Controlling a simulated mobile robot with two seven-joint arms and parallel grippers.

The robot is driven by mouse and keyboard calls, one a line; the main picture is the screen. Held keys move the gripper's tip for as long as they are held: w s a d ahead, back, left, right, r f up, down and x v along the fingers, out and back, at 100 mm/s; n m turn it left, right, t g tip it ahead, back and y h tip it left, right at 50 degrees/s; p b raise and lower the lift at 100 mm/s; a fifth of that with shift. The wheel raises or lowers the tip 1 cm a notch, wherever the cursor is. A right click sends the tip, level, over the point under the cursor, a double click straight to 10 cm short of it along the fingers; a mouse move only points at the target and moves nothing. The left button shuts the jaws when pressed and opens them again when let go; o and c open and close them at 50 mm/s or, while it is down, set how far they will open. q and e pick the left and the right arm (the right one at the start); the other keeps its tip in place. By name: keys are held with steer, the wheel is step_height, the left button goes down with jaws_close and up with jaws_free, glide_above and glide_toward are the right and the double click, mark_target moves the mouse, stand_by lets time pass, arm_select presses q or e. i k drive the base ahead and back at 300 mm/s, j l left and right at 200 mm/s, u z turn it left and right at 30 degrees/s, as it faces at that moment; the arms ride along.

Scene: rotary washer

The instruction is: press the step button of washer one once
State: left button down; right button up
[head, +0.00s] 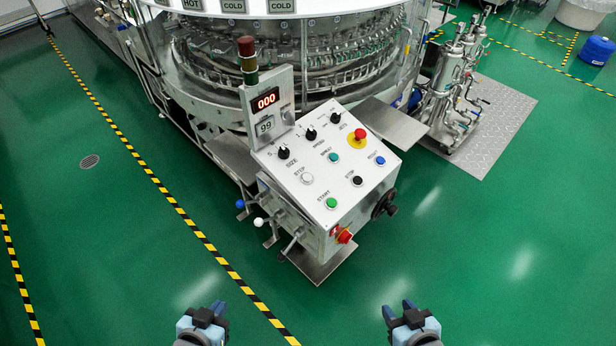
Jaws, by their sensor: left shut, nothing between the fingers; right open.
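The control panel (322,182) of the rotary washer (290,45) stands in the middle of the head view, its sloped white face towards me. The step button (306,178) is a small white round button on the panel's left part, beside a label that seems to read STEP. My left gripper (217,307) is at the bottom edge, left of centre, shut and empty. My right gripper (397,311) is at the bottom edge, right of centre, open and empty. Both are well short of the panel and touch nothing.
Nearby on the panel are a green start button (331,203), a black button (357,180), a blue button (380,160), a teal button (333,157) and a red emergency stop (360,133). Levers (259,222) jut out on its left. Green floor in front is clear.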

mark_target(307, 178)
steer(key=i+l+u, duration=0.1)
steer(key=u, duration=0.25)
steer(key=l+u, duration=0.15)
steer(key=u, duration=0.2)
steer(key=i+l+u, duration=0.1)
steer(key=u, duration=0.2)
steer(key=l+u, duration=0.45)
steer(key=l, duration=1.3)
steer(key=i+l, duration=0.1)
steer(key=l, duration=0.5)
